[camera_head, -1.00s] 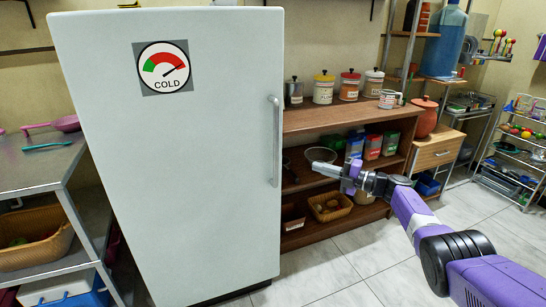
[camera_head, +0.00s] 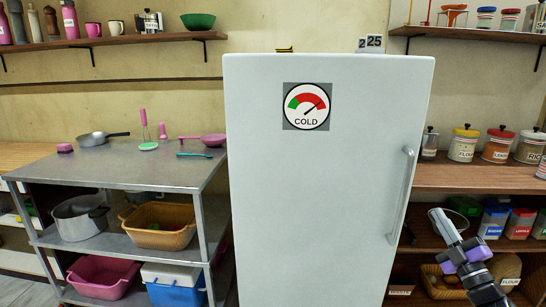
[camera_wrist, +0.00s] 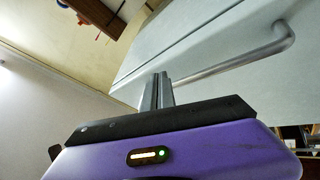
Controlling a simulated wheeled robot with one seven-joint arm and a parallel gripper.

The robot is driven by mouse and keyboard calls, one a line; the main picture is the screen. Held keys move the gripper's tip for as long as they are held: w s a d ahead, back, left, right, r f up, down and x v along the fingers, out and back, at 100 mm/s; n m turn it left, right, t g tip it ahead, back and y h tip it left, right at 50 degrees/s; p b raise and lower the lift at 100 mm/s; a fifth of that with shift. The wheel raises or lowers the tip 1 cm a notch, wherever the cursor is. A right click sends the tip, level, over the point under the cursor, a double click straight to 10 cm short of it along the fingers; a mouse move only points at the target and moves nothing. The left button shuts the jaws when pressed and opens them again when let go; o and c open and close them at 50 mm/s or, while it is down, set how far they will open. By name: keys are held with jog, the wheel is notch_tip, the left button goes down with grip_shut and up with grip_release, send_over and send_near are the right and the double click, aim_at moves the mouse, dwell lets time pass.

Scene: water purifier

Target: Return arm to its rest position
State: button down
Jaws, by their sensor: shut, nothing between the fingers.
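My gripper (camera_head: 440,219) is at the lower right of the head view, in front of the wooden shelf and to the right of the fridge handle. Its fingers point up and left, and they hold nothing. In the wrist view the gripper (camera_wrist: 164,78) shows its two fingers side by side and shut. The white fridge (camera_head: 320,190) with its round COLD gauge fills the middle of the head view, its door shut. Its grey handle (camera_head: 402,195) also shows in the wrist view (camera_wrist: 230,62). I cannot tell the gap between my gripper and the handle.
A steel table (camera_head: 110,168) with pans, a pot and baskets stands left of the fridge. A wooden shelf (camera_head: 470,176) with labelled jars, coloured boxes and a basket stands behind my gripper. Wall shelves run above on both sides.

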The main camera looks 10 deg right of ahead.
jog(key=s+a+f+m+g+h, duration=0.1)
jog(key=s+a+f+m+h, duration=0.1)
jog(key=s+a+f+m, duration=0.4)
jog(key=s+a+f+m+g+h, duration=0.1)
jog(key=s+a+f+m+h, duration=0.15)
jog(key=s+a, duration=0.55)
jog(key=s+a+f+m+g+h, duration=0.1)
jog(key=s+a+f+m, duration=0.2)
jog(key=s+a+m, duration=0.45)
jog(key=s+a+n+g+y, duration=0.1)
jog(key=s+a+g+y, duration=0.1)
jog(key=s+a, duration=0.45)
jog(key=s+a+n+g+y, duration=0.1)
jog(key=s+a+g+y, duration=0.15)
jog(key=s, duration=0.75)
jog(key=s+a+n+g+y, duration=0.1)
jog(key=s+a+y, duration=0.1)
jog(key=s+a, duration=0.55)
notch_tip(320, 180, up, 15)
jog(key=s+d+p, duration=0.1)
jog(key=p, duration=1.5)
jog(key=shift+s, duration=0.4)
jog(key=shift+d+r, duration=0.1)
